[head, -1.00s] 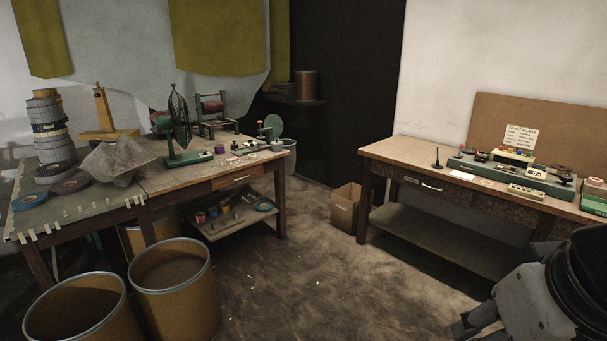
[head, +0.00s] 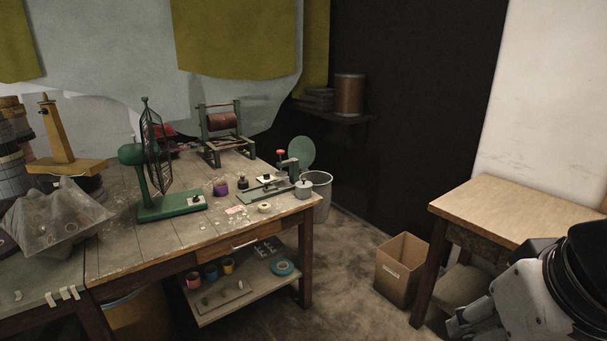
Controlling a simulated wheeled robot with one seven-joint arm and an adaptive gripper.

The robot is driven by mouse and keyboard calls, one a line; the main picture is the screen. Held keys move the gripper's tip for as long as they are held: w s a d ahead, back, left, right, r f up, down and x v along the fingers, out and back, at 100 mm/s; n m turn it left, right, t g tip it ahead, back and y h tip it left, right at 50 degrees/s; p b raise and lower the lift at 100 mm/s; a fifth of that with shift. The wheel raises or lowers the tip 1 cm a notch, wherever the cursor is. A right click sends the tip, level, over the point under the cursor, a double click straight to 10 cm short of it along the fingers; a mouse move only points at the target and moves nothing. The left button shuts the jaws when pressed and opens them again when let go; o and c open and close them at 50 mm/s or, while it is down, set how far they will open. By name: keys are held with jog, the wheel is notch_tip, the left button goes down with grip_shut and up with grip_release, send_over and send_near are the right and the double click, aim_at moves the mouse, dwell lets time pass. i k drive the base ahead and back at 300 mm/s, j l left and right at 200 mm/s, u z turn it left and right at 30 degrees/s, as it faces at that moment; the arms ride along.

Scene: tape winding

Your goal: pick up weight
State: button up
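A small grey metal cylinder with a knob on top, which looks like the weight (head: 304,188), stands near the right front corner of the left workbench (head: 115,255). A smaller dark knobbed piece (head: 243,184) stands farther left on the same bench; I cannot tell whether it is also a weight. My gripper (head: 462,323) shows only partly at the lower right, in front of the right table and well apart from the left bench. Its fingers are too dark and small to tell whether they are open or shut.
A green fan (head: 150,165), a purple tape roll (head: 220,188) and a green winding device (head: 268,188) crowd the bench. A lower shelf (head: 235,302) holds tape rolls. A cardboard box (head: 402,268) stands beside the right table (head: 530,210). Bare floor lies between the bench and the box.

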aim_at(243, 184)
jog(key=i+u, duration=0.35)
jog(key=i, duration=0.3)
jog(key=i+l+u, duration=0.25)
jog(key=i+u, duration=0.15)
jog(key=i, duration=0.25)
jog(key=i+l+u, duration=0.5)
jog(key=i+l, duration=1.1)
